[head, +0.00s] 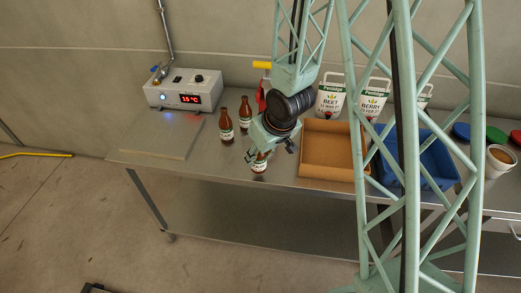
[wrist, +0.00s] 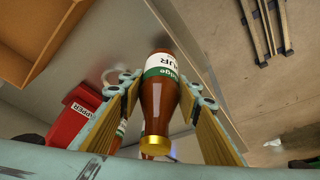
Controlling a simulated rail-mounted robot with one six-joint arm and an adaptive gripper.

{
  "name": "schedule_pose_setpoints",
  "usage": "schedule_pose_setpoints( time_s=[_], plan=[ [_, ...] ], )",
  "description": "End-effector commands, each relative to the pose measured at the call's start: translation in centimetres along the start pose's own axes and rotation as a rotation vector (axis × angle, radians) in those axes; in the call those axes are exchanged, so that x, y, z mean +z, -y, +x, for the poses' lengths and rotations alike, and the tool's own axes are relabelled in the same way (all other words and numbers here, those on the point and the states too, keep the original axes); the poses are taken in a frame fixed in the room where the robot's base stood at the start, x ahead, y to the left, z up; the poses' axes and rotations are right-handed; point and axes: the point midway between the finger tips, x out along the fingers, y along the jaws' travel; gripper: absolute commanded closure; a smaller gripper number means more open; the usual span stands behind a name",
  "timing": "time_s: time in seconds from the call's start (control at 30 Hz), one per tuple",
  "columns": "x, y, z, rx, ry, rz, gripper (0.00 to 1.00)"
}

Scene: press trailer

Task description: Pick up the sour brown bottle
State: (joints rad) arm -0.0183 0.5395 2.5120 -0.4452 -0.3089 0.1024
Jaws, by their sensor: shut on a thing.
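The sour brown bottle (wrist: 157,104) has a gold cap and a white and green label whose visible letters end in "UR". In the wrist view its cap points toward the camera and it sits between my two fingers. My gripper (wrist: 160,88) is shut on it. In the head view my gripper (head: 266,148) is above the front part of the steel table, and it hides the bottle's upper part. The bottle's lower part and label (head: 259,166) show below it. I cannot tell whether its base touches the table.
Two similar brown bottles (head: 226,126) (head: 245,112) stand to the left. An orange-brown tray (head: 331,176) lies close on the right, with a blue bin (head: 437,160) beyond. A grey box with a red display (head: 184,90) stands back left. White jugs (head: 331,97) stand behind.

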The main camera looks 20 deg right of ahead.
Motion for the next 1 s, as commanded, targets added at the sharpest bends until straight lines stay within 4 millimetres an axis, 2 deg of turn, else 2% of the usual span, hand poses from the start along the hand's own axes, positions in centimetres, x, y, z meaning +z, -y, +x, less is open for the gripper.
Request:
schedule_pose_setpoints(
  time_s=[0.17,1.0],
  plan=[
    [1.1,1.3,-0.5,0.000,-0.001,-0.002,0.89],
    [2.3,2.7,-0.8,-0.004,-0.003,-0.001,0.89]
  ],
)
